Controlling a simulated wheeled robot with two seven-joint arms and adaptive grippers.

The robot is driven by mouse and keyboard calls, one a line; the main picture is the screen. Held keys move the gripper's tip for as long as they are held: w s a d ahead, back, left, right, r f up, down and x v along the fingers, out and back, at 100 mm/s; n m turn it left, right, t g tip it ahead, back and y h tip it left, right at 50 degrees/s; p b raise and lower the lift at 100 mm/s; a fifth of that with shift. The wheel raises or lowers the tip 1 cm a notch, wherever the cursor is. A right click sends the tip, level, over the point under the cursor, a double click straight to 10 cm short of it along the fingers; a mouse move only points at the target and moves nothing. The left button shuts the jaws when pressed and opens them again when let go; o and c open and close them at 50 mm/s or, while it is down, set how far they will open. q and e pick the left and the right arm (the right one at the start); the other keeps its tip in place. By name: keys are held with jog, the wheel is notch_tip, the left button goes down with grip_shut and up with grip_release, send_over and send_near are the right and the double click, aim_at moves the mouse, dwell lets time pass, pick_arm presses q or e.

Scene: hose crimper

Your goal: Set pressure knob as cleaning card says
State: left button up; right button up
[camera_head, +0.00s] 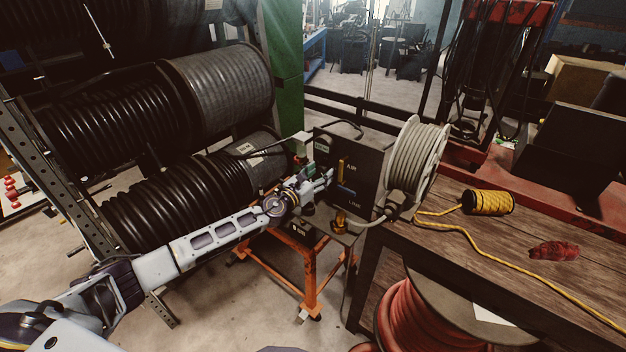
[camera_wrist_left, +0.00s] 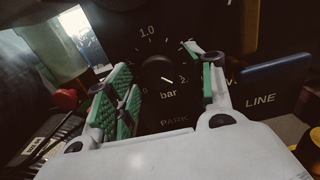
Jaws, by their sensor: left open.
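The pressure knob (camera_wrist_left: 158,76) is a round black dial on a dark panel in the left wrist view. A white scale around it reads 0, 1.0 and a partly hidden 2, with "bar" below and "PARK" lower down. A short white mark on the knob slants to the lower right. My left gripper (camera_wrist_left: 165,88) is open, its green-padded fingers on either side of the knob; I cannot tell whether they touch it. In the head view my left gripper (camera_head: 328,180) is at the black panel (camera_head: 366,168) and hides the knob. I cannot make out a cleaning card.
Beside the knob are a yellow AIR lever (camera_head: 341,168) and a blue LINE lever (camera_head: 345,191). A grey hose reel (camera_head: 412,160) is right of the panel. The orange stand (camera_head: 308,270) is below. A wooden bench (camera_head: 470,240) with yellow rope (camera_head: 488,203) is at right.

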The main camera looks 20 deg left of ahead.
pick_arm(q)
jog(key=v, duration=1.2)
dwell(0.6)
dwell(0.6)
